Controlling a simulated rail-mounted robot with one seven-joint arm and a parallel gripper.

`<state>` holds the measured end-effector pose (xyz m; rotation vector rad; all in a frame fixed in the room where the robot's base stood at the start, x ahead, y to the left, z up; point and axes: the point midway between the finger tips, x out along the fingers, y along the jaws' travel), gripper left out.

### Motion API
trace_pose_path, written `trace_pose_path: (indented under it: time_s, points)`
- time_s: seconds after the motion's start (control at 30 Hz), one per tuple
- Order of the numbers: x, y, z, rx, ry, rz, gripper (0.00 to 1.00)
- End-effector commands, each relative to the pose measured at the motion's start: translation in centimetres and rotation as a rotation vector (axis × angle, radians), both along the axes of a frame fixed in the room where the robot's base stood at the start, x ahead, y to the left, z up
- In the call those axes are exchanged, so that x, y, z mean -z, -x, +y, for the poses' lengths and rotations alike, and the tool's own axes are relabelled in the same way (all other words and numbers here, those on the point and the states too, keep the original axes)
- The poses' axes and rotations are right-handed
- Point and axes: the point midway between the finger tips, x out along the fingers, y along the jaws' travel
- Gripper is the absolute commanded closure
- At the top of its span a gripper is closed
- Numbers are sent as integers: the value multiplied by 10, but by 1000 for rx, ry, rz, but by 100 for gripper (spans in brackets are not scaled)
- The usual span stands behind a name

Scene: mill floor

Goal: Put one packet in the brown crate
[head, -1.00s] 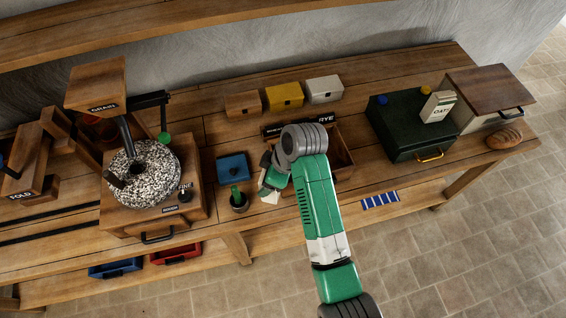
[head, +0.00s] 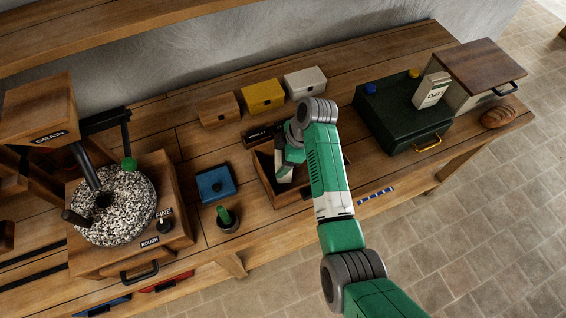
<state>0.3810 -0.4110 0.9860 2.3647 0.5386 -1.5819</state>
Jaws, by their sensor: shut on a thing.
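My gripper (head: 285,174) points down into the left part of the crate. It is shut on a small pale packet, of which only a light patch shows at the fingertips. My arm hides the right part of the crate. A cream oats packet (head: 431,91) stands on the dark green box at the right.
Orange, yellow and white boxes (head: 263,96) stand behind the crate. A blue lidded box (head: 215,184) and a dark pot (head: 227,221) are left of it. The stone mill (head: 113,205) is further left. The green box (head: 400,125) and a loaf (head: 498,117) are at the right.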

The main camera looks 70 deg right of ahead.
Motion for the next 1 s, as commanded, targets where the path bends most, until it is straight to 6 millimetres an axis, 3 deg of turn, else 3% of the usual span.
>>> trace_pose_path:
  time_s: [0.1, 0.3, 0.6, 0.63, 0.73, 1.0]
  points:
    - [6, 0, 0, 0, 0, 0, 63]
    - [36, 0, 0, 1, -1, 1, 63]
    - [40, 0, 0, 0, 0, -1, 63]
    - [40, 0, 0, 0, 1, 0, 25]
    - [39, 0, 0, 0, 1, 0, 6]
    - [38, 0, 0, 0, 0, 0, 6]
